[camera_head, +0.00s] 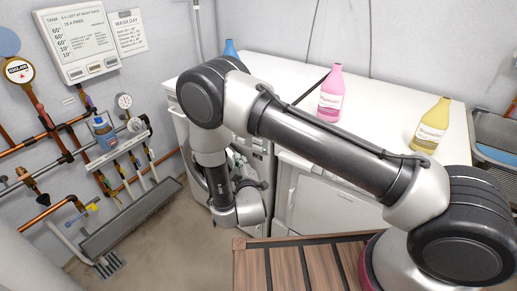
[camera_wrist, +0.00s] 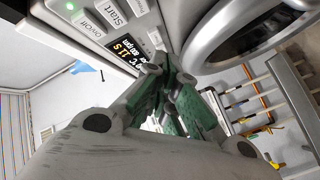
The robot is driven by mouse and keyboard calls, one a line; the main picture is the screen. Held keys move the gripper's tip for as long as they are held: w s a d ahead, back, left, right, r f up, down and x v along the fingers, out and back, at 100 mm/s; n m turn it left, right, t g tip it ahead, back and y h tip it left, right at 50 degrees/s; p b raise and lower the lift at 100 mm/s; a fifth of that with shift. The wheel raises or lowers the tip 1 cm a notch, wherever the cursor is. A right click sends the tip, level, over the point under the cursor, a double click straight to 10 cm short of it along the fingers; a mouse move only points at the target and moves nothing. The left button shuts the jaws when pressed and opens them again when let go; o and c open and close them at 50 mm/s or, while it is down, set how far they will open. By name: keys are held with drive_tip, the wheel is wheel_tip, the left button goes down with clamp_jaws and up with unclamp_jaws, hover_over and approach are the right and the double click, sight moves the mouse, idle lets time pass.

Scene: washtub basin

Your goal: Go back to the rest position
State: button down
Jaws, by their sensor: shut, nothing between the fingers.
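My gripper (camera_wrist: 168,95) shows in the wrist view with its greenish fingers shut and nothing between them. It is in front of the washing machine's control panel (camera_wrist: 105,30), which has Start and On/Off buttons and a lit display; I cannot tell whether the fingertips touch it. The round door (camera_wrist: 235,45) is right of the fingers in that view. In the head view the washing machine (camera_head: 258,145) stands under the white counter, and my arm reaches down in front of it. My gripper is mostly hidden behind my arm there.
The white counter (camera_head: 290,65) carries a blue bottle (camera_head: 230,48), a pink bottle (camera_head: 330,95) and a yellow bottle (camera_head: 430,125). Bare floor (camera_head: 185,240) lies in front.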

drive_tip(key=shift+s+a, duration=0.15)
drive_tip(key=shift+s, duration=0.1)
